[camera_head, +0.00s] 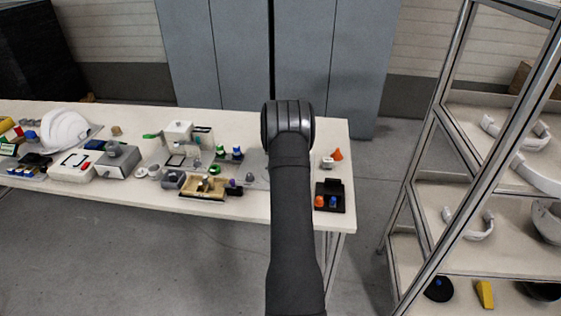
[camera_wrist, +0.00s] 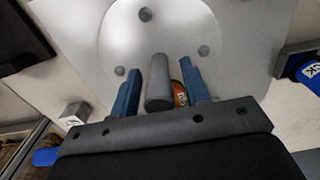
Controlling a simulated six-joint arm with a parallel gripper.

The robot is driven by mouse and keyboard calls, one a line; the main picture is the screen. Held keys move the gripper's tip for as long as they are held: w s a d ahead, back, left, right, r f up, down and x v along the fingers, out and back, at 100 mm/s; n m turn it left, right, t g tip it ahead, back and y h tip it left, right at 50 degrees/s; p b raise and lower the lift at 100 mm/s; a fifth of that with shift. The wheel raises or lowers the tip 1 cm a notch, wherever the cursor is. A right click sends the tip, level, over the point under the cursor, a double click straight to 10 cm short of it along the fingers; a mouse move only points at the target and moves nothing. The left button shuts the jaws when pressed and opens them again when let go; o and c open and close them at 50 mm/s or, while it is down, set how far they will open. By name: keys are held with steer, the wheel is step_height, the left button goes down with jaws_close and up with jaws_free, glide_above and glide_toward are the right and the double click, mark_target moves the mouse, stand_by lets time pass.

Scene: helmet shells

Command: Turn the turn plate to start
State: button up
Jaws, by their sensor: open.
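The turn plate (camera_wrist: 172,28) is a round grey disc on a square grey base, with several dark round studs, in the wrist view. A dark grey cylindrical peg (camera_wrist: 157,85) stands up from it. My gripper (camera_wrist: 160,66) is open, with one blue finger on each side of the peg and a visible gap at both sides. An orange-red piece with lettering (camera_wrist: 179,93) shows partly behind the right finger. In the head view my arm covers the gripper and most of the plate; only a grey edge (camera_head: 257,160) shows left of the arm.
In the wrist view, a small grey block (camera_wrist: 75,113) lies lower left, a black object (camera_wrist: 20,38) upper left and a blue lettered piece (camera_wrist: 306,70) at right. In the head view, a black tray (camera_head: 330,188) and orange cone (camera_head: 337,154) stand right of my arm.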

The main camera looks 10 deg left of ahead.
steer(key=shift+c, duration=0.4)
jaws_close()
steer(key=shift+n, duration=2.4)
steer(key=shift+a+n, duration=0.1)
steer(key=shift+n, duration=6.6)
